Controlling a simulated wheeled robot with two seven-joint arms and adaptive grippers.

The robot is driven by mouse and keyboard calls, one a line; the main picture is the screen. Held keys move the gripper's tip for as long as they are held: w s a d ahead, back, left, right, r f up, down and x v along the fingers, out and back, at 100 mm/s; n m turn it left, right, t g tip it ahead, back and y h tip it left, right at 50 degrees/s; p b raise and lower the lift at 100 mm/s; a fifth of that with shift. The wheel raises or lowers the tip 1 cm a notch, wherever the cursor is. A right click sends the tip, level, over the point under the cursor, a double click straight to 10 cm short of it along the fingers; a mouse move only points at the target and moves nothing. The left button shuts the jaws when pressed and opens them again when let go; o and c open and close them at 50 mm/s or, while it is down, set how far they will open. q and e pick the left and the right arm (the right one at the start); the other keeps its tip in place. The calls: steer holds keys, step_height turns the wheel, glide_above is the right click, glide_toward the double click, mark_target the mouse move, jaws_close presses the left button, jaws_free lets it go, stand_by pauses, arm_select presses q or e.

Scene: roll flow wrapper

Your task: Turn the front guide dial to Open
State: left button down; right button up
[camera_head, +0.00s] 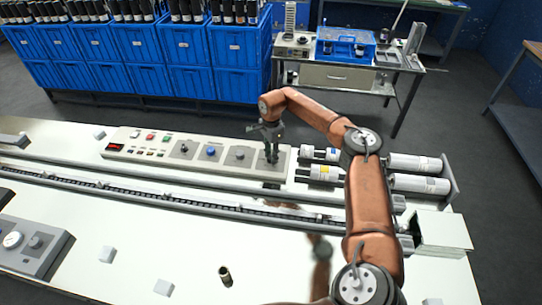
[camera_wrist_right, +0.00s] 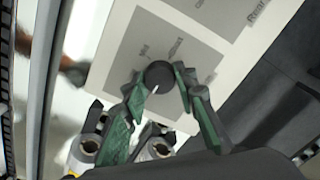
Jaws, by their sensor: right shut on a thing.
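A control panel (camera_head: 130,145) with buttons and several dials lies along the far side of the white machine. My right gripper (camera_head: 271,158) reaches down onto the dial at the panel's right end and hides most of it. In the right wrist view that dial is a round dark knob (camera_wrist_right: 158,76) on a grey label plate. My green-padded right fingertips (camera_wrist_right: 160,82) are shut on it from both sides. A short white mark shows on the knob's lower edge. Small words stand around it, too small to read surely. My left gripper is not in view.
Other dials are to the left, including a blue one (camera_head: 210,152). White cylinders (camera_head: 415,163) lie right of the panel. A long conveyor track (camera_head: 150,194) runs in front. A small dark cylinder (camera_head: 225,275) stands on the white surface. Blue crates (camera_head: 180,80) stand behind.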

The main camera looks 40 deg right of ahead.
steer(key=shift+w+r+n, duration=0.1)
steer(key=shift+n, duration=0.2)
steer(key=o, duration=1.2)
steer(key=shift+c, duration=0.2)
step_height(320, 180, up, 12)
stand_by(0.4)
